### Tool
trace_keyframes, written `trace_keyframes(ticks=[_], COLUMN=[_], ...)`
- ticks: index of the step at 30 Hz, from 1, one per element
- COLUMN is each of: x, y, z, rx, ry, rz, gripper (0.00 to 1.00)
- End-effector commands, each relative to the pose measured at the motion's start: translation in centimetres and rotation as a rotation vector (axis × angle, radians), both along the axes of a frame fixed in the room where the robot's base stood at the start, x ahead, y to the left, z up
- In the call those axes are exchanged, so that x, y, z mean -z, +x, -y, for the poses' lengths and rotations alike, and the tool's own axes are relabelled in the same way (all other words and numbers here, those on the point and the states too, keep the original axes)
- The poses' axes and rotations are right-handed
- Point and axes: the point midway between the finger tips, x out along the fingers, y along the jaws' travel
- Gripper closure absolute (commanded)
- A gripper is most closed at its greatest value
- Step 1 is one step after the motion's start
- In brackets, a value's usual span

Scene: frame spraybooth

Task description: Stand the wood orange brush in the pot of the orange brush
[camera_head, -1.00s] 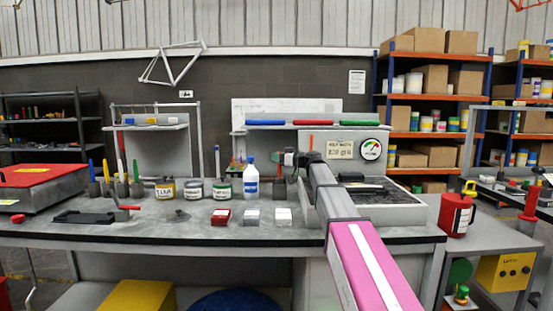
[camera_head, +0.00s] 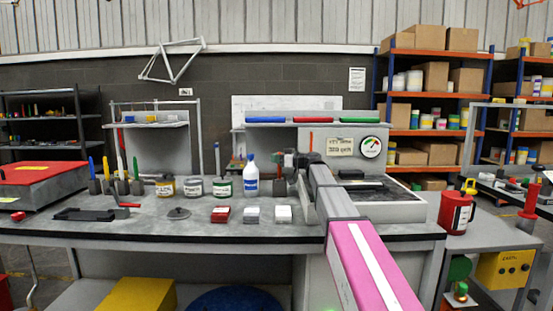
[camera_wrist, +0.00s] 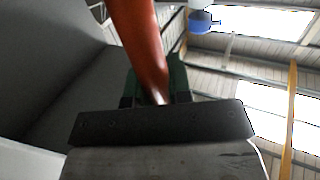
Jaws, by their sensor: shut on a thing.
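My gripper (camera_head: 293,160) is above the back of the bench, in front of the grey booth block. In the wrist view its jaws are shut on an orange-red handle, the wood orange brush (camera_wrist: 140,38), which runs up out of the picture from the jaws. The brush's far end is hidden. In the head view a small dark pot (camera_head: 279,188) stands just below and left of my gripper, with a thin reddish-brown handle (camera_head: 280,172) rising from it. It looks like the orange brush's pot, but the small view leaves this unsure. The held brush is apart from the bench.
A white bottle with a blue cap (camera_head: 251,181) stands left of the dark pot. Several labelled jars (camera_head: 222,188) and pots with coloured brushes (camera_head: 122,186) are farther left. A grey tray unit (camera_head: 378,205) is at right.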

Motion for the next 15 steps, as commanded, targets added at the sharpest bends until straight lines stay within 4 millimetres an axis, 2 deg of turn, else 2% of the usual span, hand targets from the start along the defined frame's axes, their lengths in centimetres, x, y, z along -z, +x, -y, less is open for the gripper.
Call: trace_keyframes(ticks=[13, 14, 15], x=[0.35, 0.35, 0.35], y=[0.0, 0.0, 0.0], z=[0.0, 0.0, 0.0], rx=[0.0, 0.0, 0.0], ry=[0.0, 0.0, 0.0], rz=[0.0, 0.0, 0.0], gripper=[1.0, 0.78, 0.65])
